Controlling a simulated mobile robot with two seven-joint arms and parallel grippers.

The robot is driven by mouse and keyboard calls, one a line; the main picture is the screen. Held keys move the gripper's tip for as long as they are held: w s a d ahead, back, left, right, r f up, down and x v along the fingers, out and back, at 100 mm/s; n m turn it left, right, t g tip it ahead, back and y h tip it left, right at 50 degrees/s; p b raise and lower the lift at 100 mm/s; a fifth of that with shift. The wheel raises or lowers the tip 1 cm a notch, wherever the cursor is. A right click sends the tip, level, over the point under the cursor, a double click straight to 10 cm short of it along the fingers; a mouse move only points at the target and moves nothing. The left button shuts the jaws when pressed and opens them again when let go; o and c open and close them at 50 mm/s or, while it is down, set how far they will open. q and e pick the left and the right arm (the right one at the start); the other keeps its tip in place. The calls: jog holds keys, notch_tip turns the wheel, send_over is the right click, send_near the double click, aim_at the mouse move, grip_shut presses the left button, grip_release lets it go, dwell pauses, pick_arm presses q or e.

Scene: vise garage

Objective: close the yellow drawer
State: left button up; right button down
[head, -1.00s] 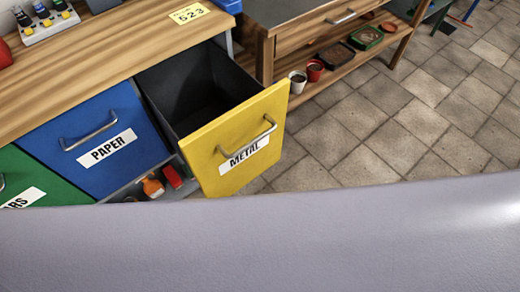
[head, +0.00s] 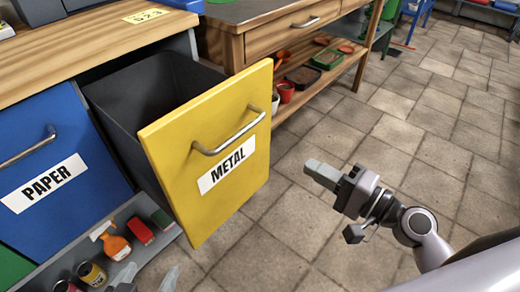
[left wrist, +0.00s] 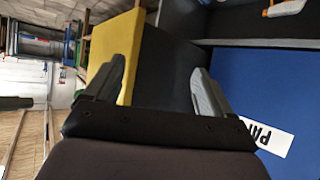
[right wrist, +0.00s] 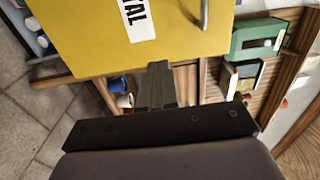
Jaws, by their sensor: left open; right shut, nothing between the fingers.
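The yellow drawer (head: 215,150), labelled METAL, stands pulled out from the cabinet, its dark bin (head: 150,85) exposed. A metal bar handle (head: 230,133) is on its front. My right gripper (head: 312,168) is shut and empty, in front of the drawer and to its right, with a visible gap in the head view. In the right wrist view its fingers (right wrist: 157,68) point at the yellow front (right wrist: 85,40). My left gripper (head: 147,278) is open at the bottom edge, mostly cut off.
The blue PAPER drawer (head: 55,150) is shut beside it. A low shelf with an orange spray bottle (head: 113,242), red item (head: 140,230) and cans (head: 92,273) lies underneath. A wooden workbench (head: 275,45) stands behind on the right. The tiled floor (head: 400,135) is clear at right.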

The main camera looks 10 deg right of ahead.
aim_at(252, 133)
pick_arm(q)
jog(key=shift+s+a+f+p, duration=0.2)
jog(key=shift+a+p, duration=0.25)
jog(key=shift+p, duration=0.35)
pick_arm(e)
jog(key=x, duration=1.4)
